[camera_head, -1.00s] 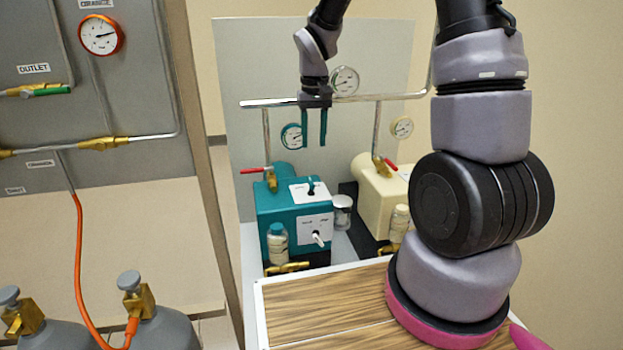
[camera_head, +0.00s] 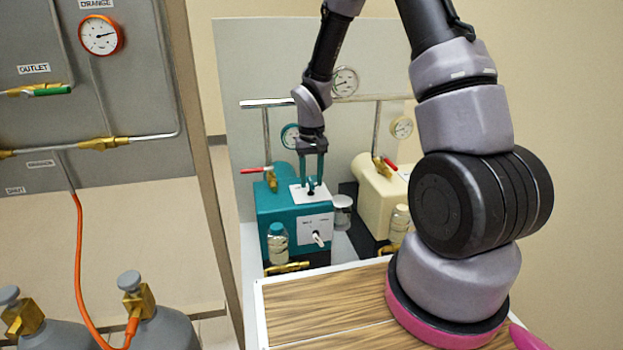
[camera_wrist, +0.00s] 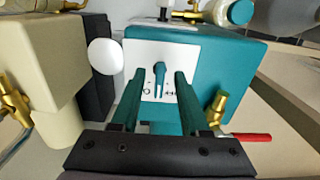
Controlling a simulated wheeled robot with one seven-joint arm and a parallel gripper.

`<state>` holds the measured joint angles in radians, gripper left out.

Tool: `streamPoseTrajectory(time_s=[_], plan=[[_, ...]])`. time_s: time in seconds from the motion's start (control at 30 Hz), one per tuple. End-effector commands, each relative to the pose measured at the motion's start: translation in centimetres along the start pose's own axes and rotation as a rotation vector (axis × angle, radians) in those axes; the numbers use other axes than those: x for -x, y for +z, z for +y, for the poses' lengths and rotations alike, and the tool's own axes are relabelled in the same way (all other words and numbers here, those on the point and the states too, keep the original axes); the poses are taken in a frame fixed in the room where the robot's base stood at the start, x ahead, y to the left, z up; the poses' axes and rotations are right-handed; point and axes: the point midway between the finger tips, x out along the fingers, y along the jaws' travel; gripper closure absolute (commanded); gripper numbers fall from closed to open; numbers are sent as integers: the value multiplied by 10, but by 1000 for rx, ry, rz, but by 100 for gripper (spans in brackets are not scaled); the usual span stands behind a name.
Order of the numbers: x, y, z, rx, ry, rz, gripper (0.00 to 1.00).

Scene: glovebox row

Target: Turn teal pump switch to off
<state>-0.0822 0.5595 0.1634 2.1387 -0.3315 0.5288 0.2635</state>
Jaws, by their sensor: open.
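The teal pump (camera_head: 280,210) stands on the bench behind the wooden top. Its top switch (camera_head: 311,187) is a dark teal lever on a white plate; in the wrist view the switch (camera_wrist: 159,76) shows between my fingers, with small marks below it that I cannot read. A second, white knob (camera_head: 318,238) sits on the pump's front plate. My gripper (camera_head: 312,183) points down at the top plate with its fingers on either side of the switch. In the wrist view my gripper (camera_wrist: 158,78) is open, with gaps between the fingers and the switch.
A cream pump (camera_head: 377,190) stands to the right, with a small jar (camera_head: 342,212) between the pumps. A red-handled valve (camera_head: 256,170) and a steel pipe (camera_head: 380,97) are behind the teal pump. A bottle (camera_head: 277,243) stands at its front. The wooden top (camera_head: 320,300) is clear.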

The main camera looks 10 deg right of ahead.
Motion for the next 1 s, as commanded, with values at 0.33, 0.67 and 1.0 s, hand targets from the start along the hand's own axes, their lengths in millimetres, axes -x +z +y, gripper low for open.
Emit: streamPoseTrajectory(time_s=[0.33, 0.67, 1.0], plan=[[-1, 0, 0, 0, 0, 0, 89], [0, 0, 0, 12, 0, 0, 100], [0, 0, 1, 178, 0, 0, 100]])
